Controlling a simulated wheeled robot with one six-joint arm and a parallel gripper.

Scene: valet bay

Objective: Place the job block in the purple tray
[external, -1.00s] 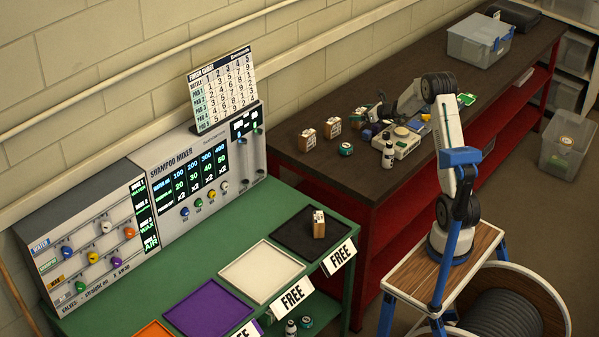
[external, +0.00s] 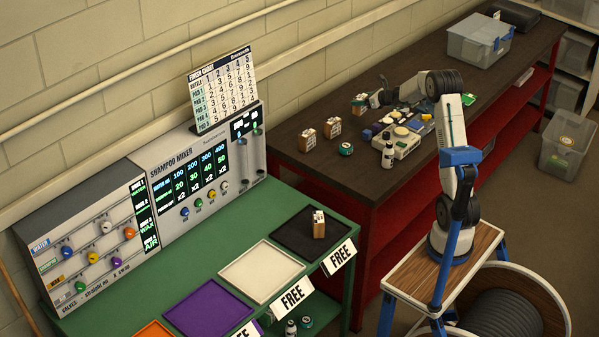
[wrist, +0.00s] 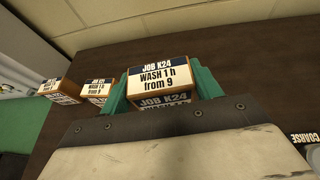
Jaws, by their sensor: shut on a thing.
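My gripper (wrist: 162,88) is shut on a job block (wrist: 160,78) in the wrist view, with a teal finger on each side of it. The block is brown with white labels reading "JOB K24, WASH 1 h from 9". In the external view my gripper (external: 369,98) and the held block (external: 359,103) are over the far part of the dark bench; any gap below the block is hard to tell. The purple tray (external: 208,310) lies empty on the green table, far to the lower left of my gripper.
Two similar blocks (external: 309,139) (external: 333,127) stand left of my gripper on the dark bench (external: 290,157). Another block (external: 319,226) stands in a black tray (external: 290,240). A cream tray (external: 262,272) is empty. A bottle (external: 388,155) and a machine (external: 398,140) stand nearby.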

